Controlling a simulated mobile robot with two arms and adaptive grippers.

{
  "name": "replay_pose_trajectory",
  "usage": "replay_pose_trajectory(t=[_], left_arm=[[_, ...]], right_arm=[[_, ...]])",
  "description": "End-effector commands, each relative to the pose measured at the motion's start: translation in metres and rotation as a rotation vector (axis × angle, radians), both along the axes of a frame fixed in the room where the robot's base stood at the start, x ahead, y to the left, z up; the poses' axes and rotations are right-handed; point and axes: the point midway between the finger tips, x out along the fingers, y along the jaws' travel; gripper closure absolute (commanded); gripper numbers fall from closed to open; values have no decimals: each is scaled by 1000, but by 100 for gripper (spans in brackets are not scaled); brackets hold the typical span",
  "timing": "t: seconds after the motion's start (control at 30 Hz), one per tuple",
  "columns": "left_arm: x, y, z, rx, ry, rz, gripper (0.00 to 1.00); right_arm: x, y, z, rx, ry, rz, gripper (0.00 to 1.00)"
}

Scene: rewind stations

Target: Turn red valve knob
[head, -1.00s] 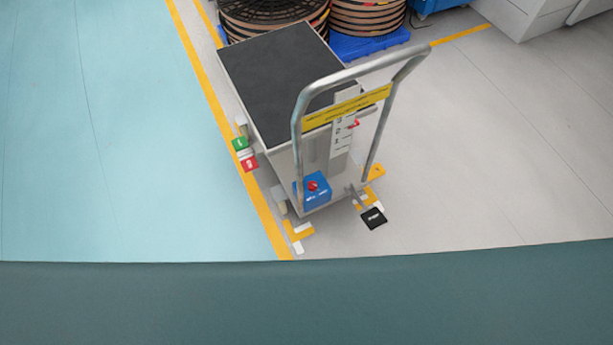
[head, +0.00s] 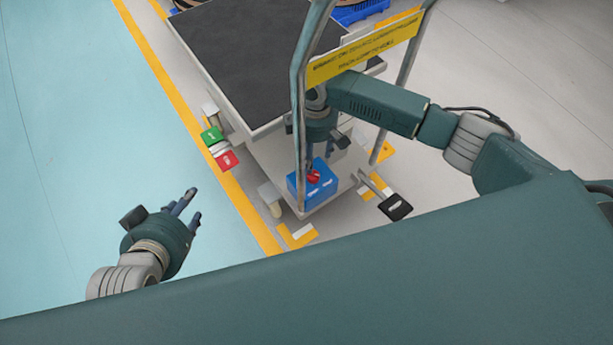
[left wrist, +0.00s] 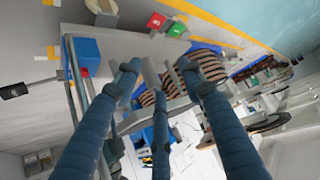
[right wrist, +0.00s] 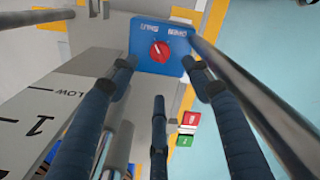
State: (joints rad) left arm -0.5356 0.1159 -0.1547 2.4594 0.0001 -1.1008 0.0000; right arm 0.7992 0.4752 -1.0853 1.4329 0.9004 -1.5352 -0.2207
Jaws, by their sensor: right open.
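The red valve knob (head: 313,177) is on top of a blue box (head: 325,188) low at the near end of the cart. In the right wrist view the knob (right wrist: 159,51) sits on the box (right wrist: 138,38), between the words OPEN and SHUT. My right gripper (head: 322,158) is open and empty above the box, pointing down, apart from the knob. Part of it is hidden behind the cart's handle. My left gripper (head: 188,202) is open and empty over the floor to the left of the cart.
The cart's tubular handle (head: 303,85) with a yellow label (head: 365,48) stands close around my right arm. A green pedal (head: 212,135), a red pedal (head: 228,160) and a black pedal (head: 395,207) stick out low. The blue-green floor at left is clear.

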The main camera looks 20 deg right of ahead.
Motion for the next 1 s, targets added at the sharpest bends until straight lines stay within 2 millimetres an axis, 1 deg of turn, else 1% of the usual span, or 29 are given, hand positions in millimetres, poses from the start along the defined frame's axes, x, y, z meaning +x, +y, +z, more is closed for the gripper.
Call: replay_pose_trajectory(t=[0.17, 0.37, 0.5, 0.7, 0.83, 1.0], left_arm=[[13, -5, 13, -16, -74, -6, 60], [40, -16, 42, -53, -236, -17, 60], [57, -24, 67, -83, -360, -26, 60], [73, -33, 107, -126, -539, -37, 60], [79, -38, 134, -155, -659, -44, 60], [82, -43, 171, -194, -812, -53, 60]], right_arm=[[-1, 0, -9, -3, 4, 4, 51], [-1, 0, -28, -3, 3, 3, 51], [-1, 0, -42, -3, 3, 3, 51], [-1, 0, -61, -3, 3, 2, 51], [-1, 0, -74, -3, 3, 2, 51], [-1, 0, -89, -2, 2, 2, 51]])
